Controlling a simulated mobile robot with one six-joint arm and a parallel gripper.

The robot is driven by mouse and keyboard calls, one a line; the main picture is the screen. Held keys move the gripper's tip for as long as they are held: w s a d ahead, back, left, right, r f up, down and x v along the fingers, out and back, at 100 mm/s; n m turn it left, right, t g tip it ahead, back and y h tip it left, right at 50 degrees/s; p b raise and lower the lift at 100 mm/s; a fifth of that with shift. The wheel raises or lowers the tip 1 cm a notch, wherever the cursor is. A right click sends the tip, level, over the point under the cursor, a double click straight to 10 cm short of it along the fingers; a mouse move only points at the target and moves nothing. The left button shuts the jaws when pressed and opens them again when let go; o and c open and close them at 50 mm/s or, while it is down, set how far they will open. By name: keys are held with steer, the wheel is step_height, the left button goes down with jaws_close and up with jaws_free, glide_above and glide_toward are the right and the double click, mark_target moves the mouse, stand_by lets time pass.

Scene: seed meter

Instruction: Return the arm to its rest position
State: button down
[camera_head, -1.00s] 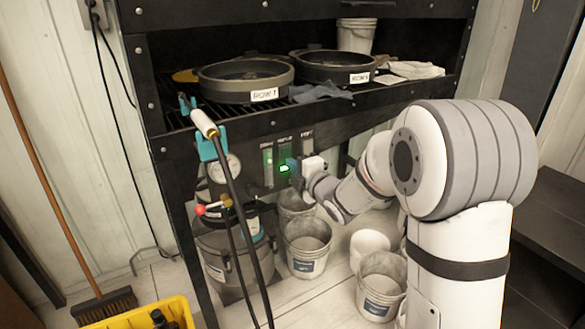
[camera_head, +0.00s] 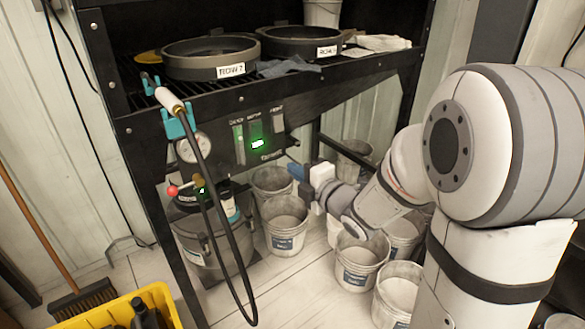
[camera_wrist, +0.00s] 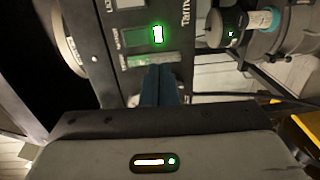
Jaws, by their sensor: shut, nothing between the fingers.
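My gripper (camera_head: 296,171) is in front of the black stand, to the right of and a little below the switch panel (camera_head: 258,136). Its dark blue fingers are together and empty, and apart from the panel in the head view. In the wrist view the closed fingers (camera_wrist: 158,86) point toward the panel, overlapping the lower part of it. My white and grey arm reaches in from the right, bent low over the buckets. A green light (camera_head: 257,144) glows on the panel's middle switch; it also shows in the wrist view (camera_wrist: 157,34).
Several buckets (camera_head: 286,224) stand on the floor below and around my wrist. A hose wand (camera_head: 170,101) and a gauge (camera_head: 193,147) are on the stand's left side. Two round pans, one of them this pan (camera_head: 211,58), sit on the shelf. A yellow crate (camera_head: 160,296) is at the front left.

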steer(key=s+d+r+m+g+h+p, duration=0.4)
steer(key=s+d+r+m+h+p, duration=0.2)
steer(key=d+r+m+h+p, duration=0.5)
steer(key=s+r+m+g+p, duration=0.3)
steer(key=s+r+m+p, duration=0.2)
steer(key=s+m+p, duration=0.2)
steer(key=s+r+m+g+y+p, duration=0.1)
steer(key=s+r+m+g+p, duration=0.3)
steer(key=s, duration=0.7)
steer(key=r+m+p, duration=0.1)
steer(key=m+p, duration=0.1)
steer(key=p, duration=0.1)
steer(key=shift+s+r+m+g, duration=0.2)
steer(key=shift+s+m+g, duration=0.1)
steer(key=shift+s+m, duration=0.1)
